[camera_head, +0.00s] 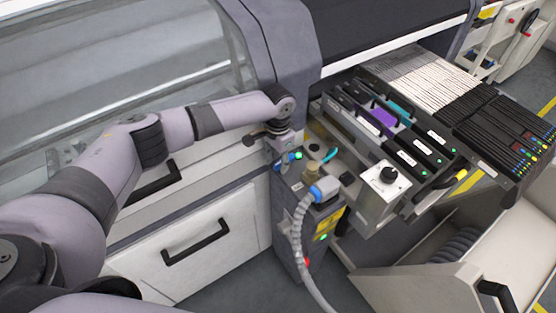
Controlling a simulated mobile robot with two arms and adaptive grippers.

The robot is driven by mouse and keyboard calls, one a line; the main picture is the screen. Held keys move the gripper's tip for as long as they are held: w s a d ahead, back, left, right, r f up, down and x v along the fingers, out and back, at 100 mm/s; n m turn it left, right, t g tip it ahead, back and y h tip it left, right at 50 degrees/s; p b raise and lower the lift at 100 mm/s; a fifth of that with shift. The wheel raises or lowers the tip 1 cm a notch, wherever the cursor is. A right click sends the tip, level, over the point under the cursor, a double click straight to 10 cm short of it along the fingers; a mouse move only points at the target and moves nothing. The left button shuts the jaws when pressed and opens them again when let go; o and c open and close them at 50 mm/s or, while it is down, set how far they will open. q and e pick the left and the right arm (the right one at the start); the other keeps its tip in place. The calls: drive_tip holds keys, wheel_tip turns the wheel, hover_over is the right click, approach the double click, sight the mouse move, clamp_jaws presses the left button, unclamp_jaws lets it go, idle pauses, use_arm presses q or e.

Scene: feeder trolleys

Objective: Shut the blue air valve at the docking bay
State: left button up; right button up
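A small light-blue lever (330,155), which looks like the air valve's handle, stands on top of the grey docking post. My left arm reaches in from the left, and its wrist bends down over the post's back left corner. My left gripper (284,148) is at that corner, left of the lever and apart from it. Its fingers are small and partly hidden, so I cannot tell whether they are open or shut. A blue part with a green light (297,156) shows just by the gripper. My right gripper is not in view.
A grey hose with a blue connector (326,190) rises in front of the lever. A pale box with a black knob (386,186) stands to the right. Feeders (405,140) fill the bay behind. A white drawer front (205,252) lies below my arm.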

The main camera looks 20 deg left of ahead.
use_arm(q)
drive_tip(key=shift+f, duration=0.3)
drive_tip(key=shift+c, duration=0.4)
clamp_jaws()
